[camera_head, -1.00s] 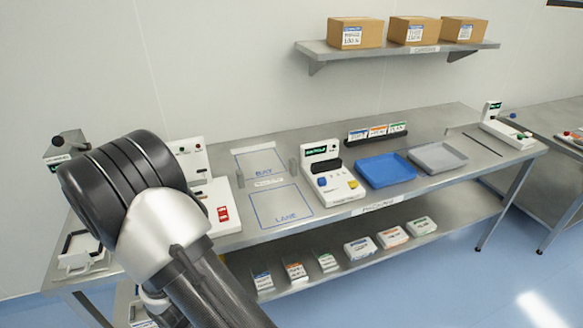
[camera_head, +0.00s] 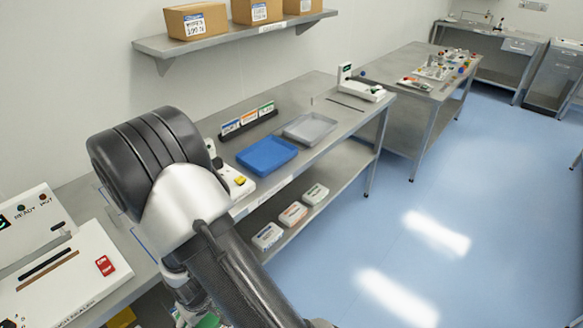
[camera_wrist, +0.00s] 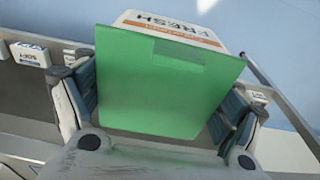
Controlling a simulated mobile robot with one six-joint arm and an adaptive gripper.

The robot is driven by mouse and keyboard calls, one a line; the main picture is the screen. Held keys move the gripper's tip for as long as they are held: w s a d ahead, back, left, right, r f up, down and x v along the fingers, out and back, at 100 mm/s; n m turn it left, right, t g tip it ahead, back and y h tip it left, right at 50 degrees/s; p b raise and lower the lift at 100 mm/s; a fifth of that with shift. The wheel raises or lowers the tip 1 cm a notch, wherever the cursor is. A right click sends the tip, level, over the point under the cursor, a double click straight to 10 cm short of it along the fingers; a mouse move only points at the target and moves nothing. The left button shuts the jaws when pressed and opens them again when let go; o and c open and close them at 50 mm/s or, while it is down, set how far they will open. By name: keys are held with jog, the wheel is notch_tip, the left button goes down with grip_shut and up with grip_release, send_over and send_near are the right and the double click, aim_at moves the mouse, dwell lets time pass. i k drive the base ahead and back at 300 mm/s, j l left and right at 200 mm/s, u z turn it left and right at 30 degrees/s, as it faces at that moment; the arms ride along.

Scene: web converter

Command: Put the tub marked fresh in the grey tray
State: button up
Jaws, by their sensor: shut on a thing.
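The tub marked FRESH (camera_wrist: 172,28) fills the middle of the wrist view, with a white, orange-banded label end and a broad green face. My gripper (camera_wrist: 158,105) is shut on it, one finger at each side. The grey tray (camera_head: 310,128) lies on the steel table in the head view, beyond and to the right of the blue tray (camera_head: 267,156). It looks empty. My arm hides part of the table, and the gripper itself is not clear in the head view.
A rack of cards (camera_head: 248,121) stands behind the trays. A white device (camera_head: 361,84) is at the table's far end. Several labelled packs (camera_head: 293,213) lie on the lower shelf. A wall shelf with cartons (camera_head: 197,20) hangs above. Open blue floor (camera_head: 450,190) lies to the right.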

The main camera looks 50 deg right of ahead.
aim_at(312, 130)
jog(key=l, duration=2)
jog(key=i+l, duration=0.1)
jog(key=l, duration=1.9)
